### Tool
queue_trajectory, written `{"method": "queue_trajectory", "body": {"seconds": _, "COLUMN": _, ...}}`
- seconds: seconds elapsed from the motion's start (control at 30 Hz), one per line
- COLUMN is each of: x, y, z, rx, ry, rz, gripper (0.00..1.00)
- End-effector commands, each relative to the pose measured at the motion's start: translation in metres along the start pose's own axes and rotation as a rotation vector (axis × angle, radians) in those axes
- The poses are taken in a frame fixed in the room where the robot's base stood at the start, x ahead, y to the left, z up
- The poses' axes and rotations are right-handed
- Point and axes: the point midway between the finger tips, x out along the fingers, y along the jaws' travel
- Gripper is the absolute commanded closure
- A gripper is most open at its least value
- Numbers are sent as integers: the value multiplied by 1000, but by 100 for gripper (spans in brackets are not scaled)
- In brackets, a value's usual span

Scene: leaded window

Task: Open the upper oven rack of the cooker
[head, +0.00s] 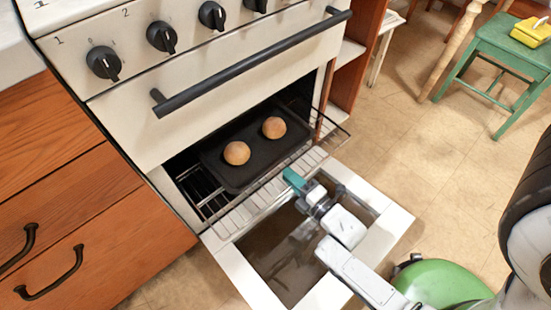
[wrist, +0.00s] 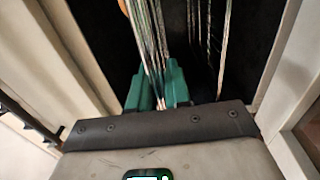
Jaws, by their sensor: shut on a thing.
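The cooker (head: 210,100) is cream, with its oven door (head: 395,228) folded down flat. The upper oven rack (head: 262,190) is a wire rack whose front part shows outside the oven mouth, above the door. It carries a dark tray (head: 235,172), most of it visible. My gripper (head: 291,178) has teal fingers at the rack's front edge and is shut on it. In the wrist view, rack wires (wrist: 152,45) run between and beyond the teal fingers (wrist: 158,88). The exact contact is partly hidden.
Two round buns (head: 237,153) (head: 274,127) sit on the tray. The oven handle (head: 250,62) crosses above the opening. Wooden drawers (head: 75,215) stand at the left. A green stool (head: 510,45) is at upper right, with open tiled floor before it.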

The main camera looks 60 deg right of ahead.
Motion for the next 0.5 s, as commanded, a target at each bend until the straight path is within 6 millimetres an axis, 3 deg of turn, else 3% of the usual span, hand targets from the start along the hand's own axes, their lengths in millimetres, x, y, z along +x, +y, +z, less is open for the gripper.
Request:
{"method": "queue_trajectory", "body": {"seconds": 0.2, "x": -35, "y": -1, "z": 0, "rx": 0, "ry": 0, "rz": -5, "gripper": 100}}
{"method": "queue_trajectory", "body": {"seconds": 0.5, "x": -52, "y": -1, "z": 0, "rx": 0, "ry": 0, "rz": -3, "gripper": 100}}
